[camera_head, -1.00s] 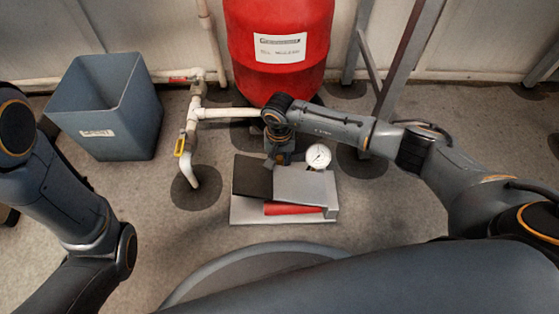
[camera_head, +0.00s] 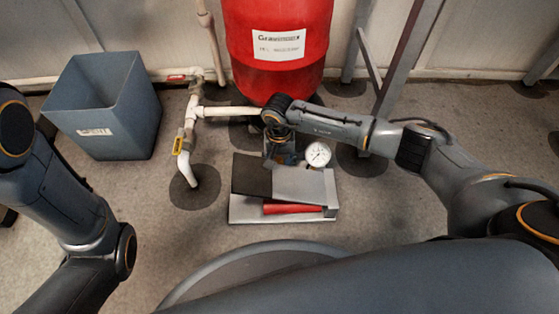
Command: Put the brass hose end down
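My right gripper (camera_head: 280,157) points down just behind the grey tray (camera_head: 285,216), left of a white round gauge (camera_head: 318,154). Its fingers look spread apart, so it appears open. I cannot clearly make out the brass hose end; it may be hidden under or between the fingers. My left arm comes in at the left edge and its gripper is out of view.
The tray has a dark panel (camera_head: 251,177) and a red-handled item (camera_head: 292,208). A red tank (camera_head: 279,80) stands behind. White pipes with a yellow-handled valve (camera_head: 178,145) and a grey bin (camera_head: 104,140) are at left. Metal legs (camera_head: 398,65) stand at right.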

